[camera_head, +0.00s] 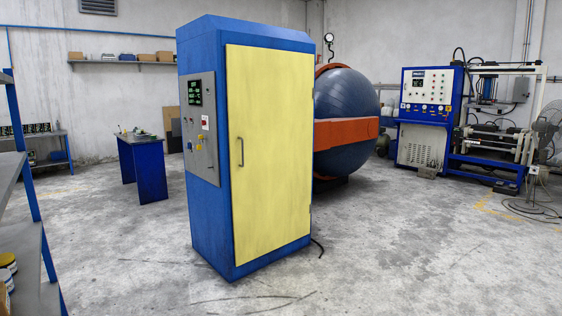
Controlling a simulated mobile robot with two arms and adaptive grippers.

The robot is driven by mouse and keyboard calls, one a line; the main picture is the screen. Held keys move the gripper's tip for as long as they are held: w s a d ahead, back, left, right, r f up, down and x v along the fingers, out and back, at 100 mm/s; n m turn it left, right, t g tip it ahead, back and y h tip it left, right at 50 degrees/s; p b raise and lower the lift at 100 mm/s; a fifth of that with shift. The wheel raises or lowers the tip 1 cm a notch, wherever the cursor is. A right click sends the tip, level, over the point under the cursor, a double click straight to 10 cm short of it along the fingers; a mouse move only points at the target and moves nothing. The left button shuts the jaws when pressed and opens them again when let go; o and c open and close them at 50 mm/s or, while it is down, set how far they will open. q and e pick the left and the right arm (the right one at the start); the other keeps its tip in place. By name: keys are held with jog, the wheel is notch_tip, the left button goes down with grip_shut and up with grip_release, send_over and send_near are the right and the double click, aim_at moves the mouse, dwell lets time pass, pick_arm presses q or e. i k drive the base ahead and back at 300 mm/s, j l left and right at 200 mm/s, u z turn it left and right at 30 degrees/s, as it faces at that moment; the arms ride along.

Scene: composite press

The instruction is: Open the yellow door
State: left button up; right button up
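The yellow door (275,150) is the front face of a tall blue cabinet (208,235) that stands in the middle of the view. The door looks shut, flush in its blue frame. A thin dark vertical handle (240,152) is on the door's left edge, about mid-height. A grey control panel (201,165) with a small green-lit display, a red part and yellow parts is on the cabinet's left side. Neither of my grippers is in view.
Grey shelving (35,262) stands at the near left. A blue table (143,168) is behind the cabinet on the left. A large blue and orange vessel (345,110) and a blue machine (425,115) are behind on the right. The concrete floor (420,255) before the door is clear.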

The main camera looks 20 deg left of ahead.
aim_at(270, 93)
jog(key=i+j+u, duration=0.25)
jog(key=i, duration=0.2)
jog(key=i+u, duration=0.2)
jog(key=i, duration=0.25)
